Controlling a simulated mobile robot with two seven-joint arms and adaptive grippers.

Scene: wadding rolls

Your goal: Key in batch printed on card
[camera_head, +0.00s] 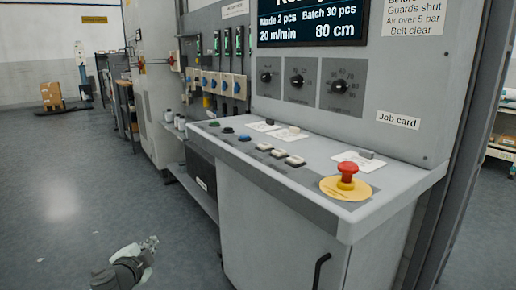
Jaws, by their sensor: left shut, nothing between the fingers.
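The screen (312,22) on the grey machine reads "Made 2 pcs", "Batch 30 pcs", "20 m/min" and "80 cm"; its top line is cut off. White cards lie at the back of the sloping console, one (366,165) below the "Job card" label (398,120) and another (290,136) further left; their print is too small to read. My left gripper (151,243) is shut and empty, low over the floor left of the console. My right gripper is out of view.
A red mushroom button (347,170) on a yellow disc stands at the console's right end. Three black knobs (297,80) sit below the screen. The floor (80,190) on the left is open, with a carton (51,94) far back.

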